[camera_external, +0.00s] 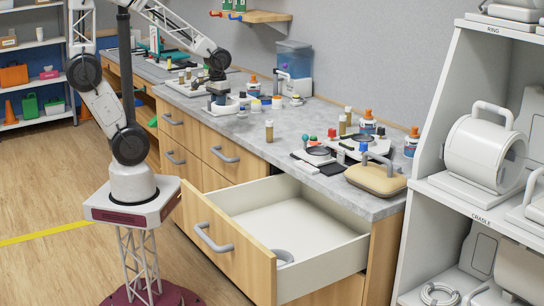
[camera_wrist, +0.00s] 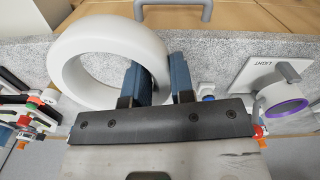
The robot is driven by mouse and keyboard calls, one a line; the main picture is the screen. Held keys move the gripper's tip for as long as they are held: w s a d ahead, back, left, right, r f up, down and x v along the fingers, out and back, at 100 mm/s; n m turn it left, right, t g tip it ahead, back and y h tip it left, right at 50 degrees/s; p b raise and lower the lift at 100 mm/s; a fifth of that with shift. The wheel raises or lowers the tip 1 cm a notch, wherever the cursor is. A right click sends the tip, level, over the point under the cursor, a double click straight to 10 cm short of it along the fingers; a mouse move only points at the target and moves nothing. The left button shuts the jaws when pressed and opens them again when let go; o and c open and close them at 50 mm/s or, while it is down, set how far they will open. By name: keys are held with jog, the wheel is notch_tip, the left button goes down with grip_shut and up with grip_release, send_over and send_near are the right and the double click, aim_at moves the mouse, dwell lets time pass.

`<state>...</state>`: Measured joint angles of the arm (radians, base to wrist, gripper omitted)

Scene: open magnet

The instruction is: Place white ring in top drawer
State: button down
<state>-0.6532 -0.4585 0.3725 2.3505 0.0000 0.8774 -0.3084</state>
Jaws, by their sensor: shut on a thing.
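The white ring (camera_wrist: 68,60) is thick and smooth and fills the upper left of the wrist view. My gripper (camera_wrist: 160,72) is shut on its right-hand wall, one blue-grey finger inside the ring and one outside. In the external view my gripper (camera_external: 218,95) is low over the far part of the counter, and the white ring (camera_external: 221,108) shows small under it. I cannot tell whether the ring touches the counter. The top drawer (camera_external: 207,245) at the right end is pulled open. A grey curved object (camera_external: 283,257) lies inside, partly hidden by the drawer front.
Bottles, small jars and instruments crowd the grey counter (camera_external: 245,150); a tan rounded case (camera_external: 375,177) sits near its right end. A white LIGHT device (camera_wrist: 285,72) is right of my gripper. A white shelf (camera_external: 427,150) stands at right. Most of the drawer floor is free.

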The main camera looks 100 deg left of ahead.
aim_at(232, 107)
jog(key=w+d+m, duration=0.1)
jog(key=w+d, duration=0.2)
jog(key=w, duration=0.1)
jog(key=w+d+m, duration=0.2)
jog(key=w+d, duration=0.1)
jog(key=d, duration=0.1)
jog(key=shift+w+r, duration=0.15)
jog(key=shift+w, duration=0.25)
jog(key=w+d+m, duration=0.3)
jog(key=w+d, duration=0.1)
jog(key=d, duration=0.6)
jog(key=w+d+m, duration=0.2)
jog(key=w+d, duration=0.1)
jog(key=d, duration=0.7)
jog(key=w+d+m, duration=0.3)
jog(key=w+d, duration=0.1)
jog(key=d, duration=0.6)
notch_tip(232, 107, down, 22)
jog(key=shift+s+d+f, duration=0.15)
jog(key=shift+d+f, duration=0.1)
jog(key=shift+f, duration=0.15)
jog(key=shift+f, duration=2.75)
